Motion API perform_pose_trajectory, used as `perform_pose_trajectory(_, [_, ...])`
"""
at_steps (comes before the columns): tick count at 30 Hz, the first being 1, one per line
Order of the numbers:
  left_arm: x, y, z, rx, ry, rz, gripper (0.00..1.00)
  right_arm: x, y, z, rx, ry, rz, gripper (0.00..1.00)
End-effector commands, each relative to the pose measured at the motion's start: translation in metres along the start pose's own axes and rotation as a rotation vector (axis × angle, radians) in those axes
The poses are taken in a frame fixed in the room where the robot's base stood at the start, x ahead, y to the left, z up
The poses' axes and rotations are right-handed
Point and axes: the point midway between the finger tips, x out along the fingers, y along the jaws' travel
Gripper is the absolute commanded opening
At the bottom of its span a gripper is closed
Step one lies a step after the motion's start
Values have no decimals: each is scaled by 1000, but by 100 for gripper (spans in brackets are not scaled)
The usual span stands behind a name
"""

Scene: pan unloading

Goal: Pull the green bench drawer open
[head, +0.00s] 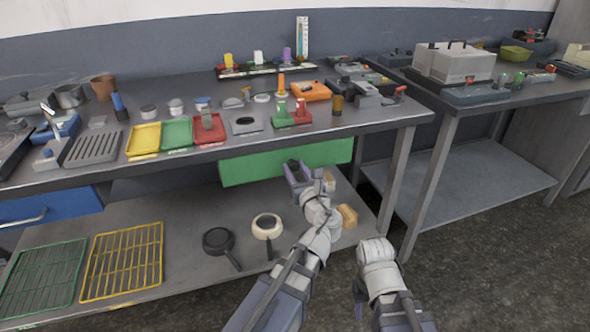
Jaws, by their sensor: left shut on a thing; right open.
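The green drawer (245,168) is under the front edge of the long bench, and its front panel sits below the bench top with no visible gap. My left gripper (294,172) is at the middle of this panel, shut on what appears to be the drawer handle, which the gripper hides. My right gripper (360,289) is low in front of the bench, right of my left arm, and holds nothing visible. Its fingers are small and partly hidden by its own wrist.
A blue drawer (60,203) is at the left. The lower shelf holds a green rack (45,278), a yellow rack (124,262), a dark pan (218,240), a cream pan (267,226) and wooden blocks (347,216). A second bench (460,105) stands at right.

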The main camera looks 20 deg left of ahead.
Motion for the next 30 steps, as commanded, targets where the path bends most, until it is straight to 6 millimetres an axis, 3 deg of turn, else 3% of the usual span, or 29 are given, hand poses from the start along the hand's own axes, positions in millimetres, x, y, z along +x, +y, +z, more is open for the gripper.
perform_pose_trajectory(1, [0, 0, 0, 0, 0, 0, 24, 0, 0, 0, 0, 0, 0, 50])
perform_pose_trajectory(8, [0, 0, 0, 0, 0, 0, 0, 0, 0, 0, 0, 0, 0, 50])
perform_pose_trajectory(30, [0, 0, 0, 0, 0, 0, 0, 0, 0, 0, 0, 0, 0, 50])
